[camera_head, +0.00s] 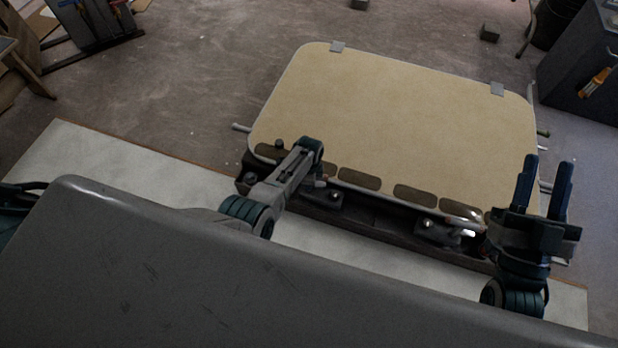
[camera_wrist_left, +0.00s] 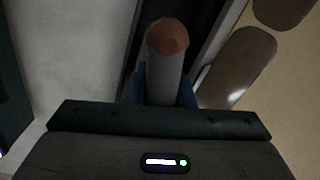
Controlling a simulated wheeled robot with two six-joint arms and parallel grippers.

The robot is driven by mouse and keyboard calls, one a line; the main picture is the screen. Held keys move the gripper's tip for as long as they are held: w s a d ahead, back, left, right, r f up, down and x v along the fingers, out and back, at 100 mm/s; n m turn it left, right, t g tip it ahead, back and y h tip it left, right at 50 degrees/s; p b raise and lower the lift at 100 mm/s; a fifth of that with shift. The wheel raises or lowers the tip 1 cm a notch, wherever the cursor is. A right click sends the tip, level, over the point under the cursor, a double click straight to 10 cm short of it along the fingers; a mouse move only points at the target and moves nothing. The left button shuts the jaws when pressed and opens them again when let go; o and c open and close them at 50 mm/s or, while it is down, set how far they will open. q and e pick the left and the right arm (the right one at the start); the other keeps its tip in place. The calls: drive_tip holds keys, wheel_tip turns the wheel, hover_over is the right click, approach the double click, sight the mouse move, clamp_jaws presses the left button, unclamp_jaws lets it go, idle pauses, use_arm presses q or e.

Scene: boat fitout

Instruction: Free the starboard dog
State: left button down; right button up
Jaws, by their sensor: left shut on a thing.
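A tan hatch panel (camera_head: 400,115) with a pale rim and rounded corners lies ahead. Short pale rods stick out at its left side (camera_head: 241,127) and right side (camera_head: 545,187); I cannot tell which is the starboard dog. My left arm reaches to the panel's near edge, its fingers hidden from the head view. In the left wrist view my left gripper (camera_wrist_left: 162,98) is shut on a pale round handle (camera_wrist_left: 164,72) with a reddish-brown end. My right gripper (camera_head: 544,188) is open and empty, fingers upward, by the panel's near right corner.
Dark oval patches (camera_head: 359,179) line the panel's near edge. A dark beam with metal brackets (camera_head: 437,232) runs below it. A dark cabinet (camera_head: 580,65) stands at the far right. The floor beyond the panel is mostly clear.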

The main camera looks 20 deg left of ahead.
use_arm(q)
drive_tip(key=c, duration=2.1)
unclamp_jaws()
drive_tip(key=m+p, duration=0.1)
drive_tip(key=m, duration=0.4)
drive_tip(key=shift+d+m+p, duration=0.1)
drive_tip(key=shift+m+p, duration=0.25)
drive_tip(key=shift+m, duration=0.05)
drive_tip(key=shift+o, duration=0.4)
drive_tip(key=shift+m, duration=0.8)
use_arm(e)
wheel_tip(320, 180, down, 12)
drive_tip(key=m+g, duration=0.1)
drive_tip(key=g, duration=0.6)
drive_tip(key=shift+s+a+f+g, duration=0.25)
drive_tip(key=shift+s+g, duration=0.05)
drive_tip(key=shift+g, duration=0.1)
use_arm(q)
drive_tip(key=o, duration=0.9)
drive_tip(key=shift+o, duration=0.2)
drive_tip(key=shift+w, duration=0.1)
use_arm(e)
drive_tip(key=shift+r, duration=0.1)
